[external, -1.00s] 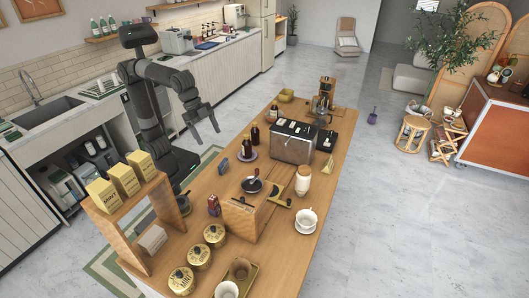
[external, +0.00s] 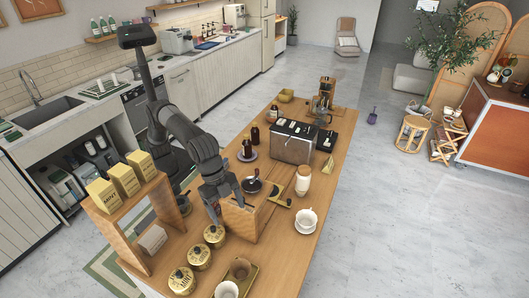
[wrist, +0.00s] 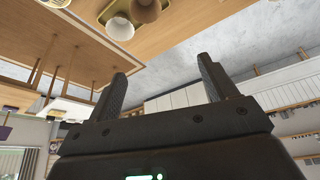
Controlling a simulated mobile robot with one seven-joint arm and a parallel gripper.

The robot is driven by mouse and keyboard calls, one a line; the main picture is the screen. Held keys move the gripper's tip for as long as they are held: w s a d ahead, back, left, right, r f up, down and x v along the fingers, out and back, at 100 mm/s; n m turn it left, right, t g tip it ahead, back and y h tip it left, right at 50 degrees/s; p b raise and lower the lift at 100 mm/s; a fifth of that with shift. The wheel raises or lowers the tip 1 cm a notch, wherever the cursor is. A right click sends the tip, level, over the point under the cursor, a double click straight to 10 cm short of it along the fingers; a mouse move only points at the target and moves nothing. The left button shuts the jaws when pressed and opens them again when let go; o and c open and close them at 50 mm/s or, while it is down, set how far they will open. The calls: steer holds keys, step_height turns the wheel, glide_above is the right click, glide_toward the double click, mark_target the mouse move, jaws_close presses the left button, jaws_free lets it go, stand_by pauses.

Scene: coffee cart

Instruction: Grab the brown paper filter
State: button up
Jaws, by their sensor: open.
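The brown paper filter (external: 240,268) looks like a small brown cup and stands on a tray at the near end of the wooden counter. It also shows at the top edge of the wrist view (wrist: 146,9), partly cut off. My gripper (external: 227,206) is over the counter beside the wooden box, farther from the external camera than the filter. In the wrist view my gripper (wrist: 161,68) has its fingers wide apart with nothing between them. The filter is clear of the fingers.
A white cup-like filter (external: 228,289) stands next to the brown one on the tray (external: 251,283). Several gold canisters (external: 199,257) line the counter to their left. The wooden box (external: 243,222) is close to my gripper. A wooden shelf (external: 128,258) holds yellow packets.

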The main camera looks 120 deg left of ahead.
steer(key=s+x, duration=0.1)
steer(key=x, duration=0.6)
steer(key=s+d+f+x, duration=0.1)
steer(key=x, duration=0.6)
steer(key=s+x, duration=0.2)
steer(key=x, duration=0.5)
steer(key=shift+d+f, duration=0.2)
steer(key=shift+f, duration=0.05)
glide_above(241, 274)
steer(key=shift+w+f, duration=0.15)
steer(key=shift+f, duration=2.25)
steer(key=shift+c, duration=0.4)
steer(key=c, duration=0.6)
